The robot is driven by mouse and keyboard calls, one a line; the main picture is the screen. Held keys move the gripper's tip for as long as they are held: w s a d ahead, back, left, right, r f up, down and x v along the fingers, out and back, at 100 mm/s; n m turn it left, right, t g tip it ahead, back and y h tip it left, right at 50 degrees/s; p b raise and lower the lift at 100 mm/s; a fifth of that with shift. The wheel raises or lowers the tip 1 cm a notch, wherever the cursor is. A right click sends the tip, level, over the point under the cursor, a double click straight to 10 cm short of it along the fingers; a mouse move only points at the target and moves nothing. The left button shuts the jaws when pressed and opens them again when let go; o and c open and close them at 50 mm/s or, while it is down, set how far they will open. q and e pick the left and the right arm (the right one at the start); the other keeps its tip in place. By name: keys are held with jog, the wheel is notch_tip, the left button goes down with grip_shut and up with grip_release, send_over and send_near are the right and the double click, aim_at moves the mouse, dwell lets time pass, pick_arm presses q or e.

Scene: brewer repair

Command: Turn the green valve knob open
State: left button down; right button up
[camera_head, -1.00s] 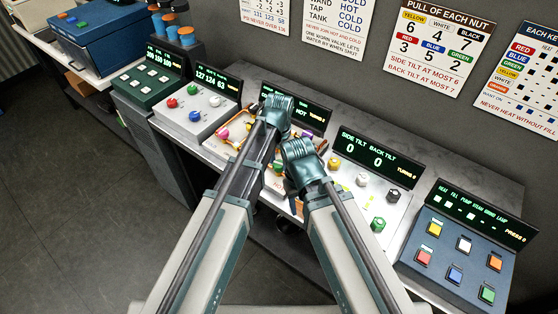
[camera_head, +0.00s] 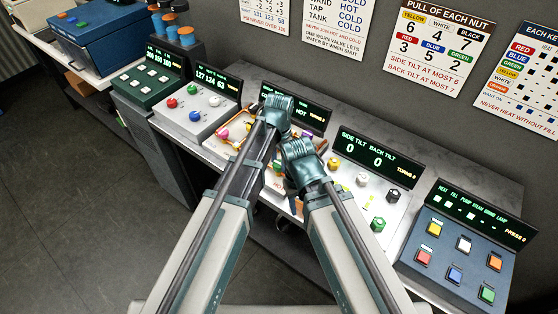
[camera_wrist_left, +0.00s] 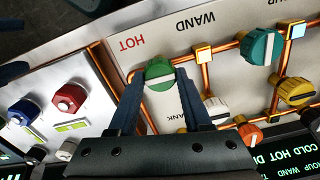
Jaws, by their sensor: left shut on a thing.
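The green valve knob (camera_wrist_left: 160,73) shows in the left wrist view on a pale panel with copper pipes, below the printed word HOT. A pale pointer line runs across it. My left gripper (camera_wrist_left: 160,84) has one finger on each side of the knob and is shut on it.
In the left wrist view a teal knob (camera_wrist_left: 260,46), a yellow knob (camera_wrist_left: 295,91) and a white knob (camera_wrist_left: 217,110) sit along the pipes. A tilt panel (camera_head: 372,157) stands to the right in the head view, a grey panel (camera_head: 194,111) to the left.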

aim_at(279, 163)
pick_arm(q)
jog(key=shift+c, duration=1.7)
grip_release()
jog(key=shift+r, duration=0.1)
notch_tip(279, 163, up, 14)
jog(key=p, duration=1.4)
jog(key=shift+f, duration=0.25)
